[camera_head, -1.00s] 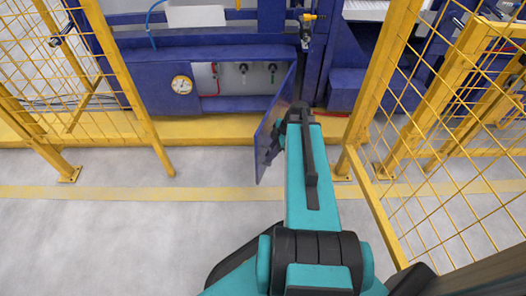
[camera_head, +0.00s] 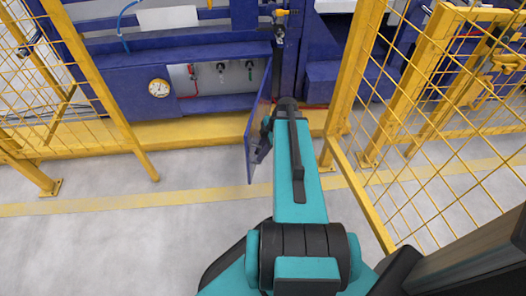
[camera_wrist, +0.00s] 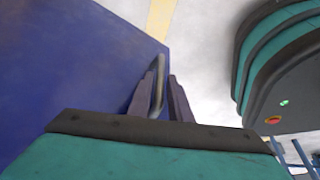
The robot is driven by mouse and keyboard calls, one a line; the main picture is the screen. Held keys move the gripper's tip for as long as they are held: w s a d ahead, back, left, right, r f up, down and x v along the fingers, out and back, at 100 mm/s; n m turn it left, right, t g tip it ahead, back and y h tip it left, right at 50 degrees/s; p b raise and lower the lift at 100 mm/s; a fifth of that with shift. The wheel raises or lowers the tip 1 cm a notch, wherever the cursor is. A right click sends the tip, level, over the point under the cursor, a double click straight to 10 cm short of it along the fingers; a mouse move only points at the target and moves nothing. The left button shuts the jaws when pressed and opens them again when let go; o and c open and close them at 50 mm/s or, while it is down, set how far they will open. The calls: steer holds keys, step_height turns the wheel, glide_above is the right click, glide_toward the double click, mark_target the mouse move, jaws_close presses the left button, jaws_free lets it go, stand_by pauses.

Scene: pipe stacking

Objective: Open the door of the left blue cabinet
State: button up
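The left blue cabinet stands at the top centre of the head view, its front opening showing a white inside. Its blue door (camera_head: 256,130) is swung wide open, nearly edge-on to the head camera. In the wrist view the door (camera_wrist: 75,70) fills the left side, with a grey bar handle (camera_wrist: 160,71) at its edge. My gripper (camera_wrist: 162,78) has one finger on each side of the handle and looks shut on it, though contact on the right finger is hard to see.
A round gauge (camera_head: 159,88) sits on the cabinet front, with several small valves inside the opening. Yellow mesh fences (camera_head: 440,120) stand to the right and left (camera_head: 100,80). The grey floor (camera_head: 110,240) left of my arm is clear.

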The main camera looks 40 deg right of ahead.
steer(key=shift+r, duration=0.1)
steer(key=shift+d+r, duration=0.2)
steer(key=shift+r, duration=0.25)
steer(key=p+v, duration=0.3)
steer(key=v, duration=0.9)
steer(key=shift+s+r, duration=0.2)
steer(key=shift+r, duration=0.05)
